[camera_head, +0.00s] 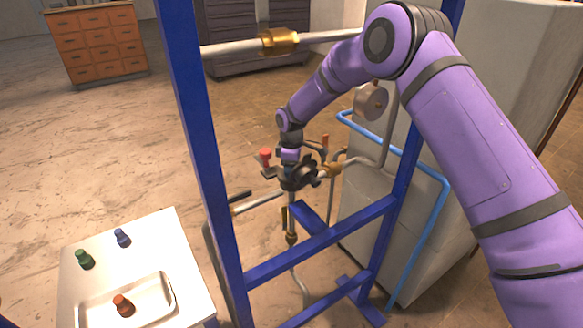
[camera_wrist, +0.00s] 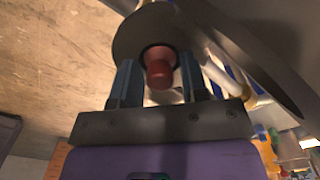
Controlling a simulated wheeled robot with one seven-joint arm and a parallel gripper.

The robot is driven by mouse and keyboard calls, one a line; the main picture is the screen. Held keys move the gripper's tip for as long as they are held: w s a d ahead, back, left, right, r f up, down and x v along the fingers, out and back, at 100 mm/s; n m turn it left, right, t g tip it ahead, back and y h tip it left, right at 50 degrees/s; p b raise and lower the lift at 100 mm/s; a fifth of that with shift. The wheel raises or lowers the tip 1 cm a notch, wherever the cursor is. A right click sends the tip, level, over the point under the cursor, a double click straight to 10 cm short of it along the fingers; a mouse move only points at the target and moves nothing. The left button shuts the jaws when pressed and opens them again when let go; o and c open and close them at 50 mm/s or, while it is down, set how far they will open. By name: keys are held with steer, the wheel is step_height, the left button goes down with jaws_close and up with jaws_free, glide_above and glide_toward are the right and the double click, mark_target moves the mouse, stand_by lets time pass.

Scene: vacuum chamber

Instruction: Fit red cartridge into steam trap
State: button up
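In the wrist view, the red cartridge (camera_wrist: 159,72) stands at the dark round opening of a grey disc (camera_wrist: 128,40), which looks like part of the steam trap. My gripper (camera_wrist: 160,78) has its two blue-grey fingers on either side of the cartridge, with narrow gaps showing, so it looks open around it. How deep the cartridge sits is hidden. In the head view, my gripper (camera_head: 291,165) is at the dark trap body (camera_head: 300,175) on the pipework. A small red piece (camera_head: 265,156) shows just left of it; I cannot tell whether it is the cartridge.
A blue frame (camera_head: 190,130) stands around the pipes. A white table (camera_head: 190,245) at lower left carries a green piece (camera_head: 84,259), a blue piece (camera_head: 122,238) and a tray (camera_head: 168,298) holding an orange-red piece (camera_head: 123,305). A blue pipe (camera_head: 425,235) and grey cabinet (camera_head: 365,205) are at right.

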steer(key=shift+o, duration=0.5)
steer(key=shift+r, duration=0.1)
step_height(320, 180, up, 12)
stand_by(0.5)
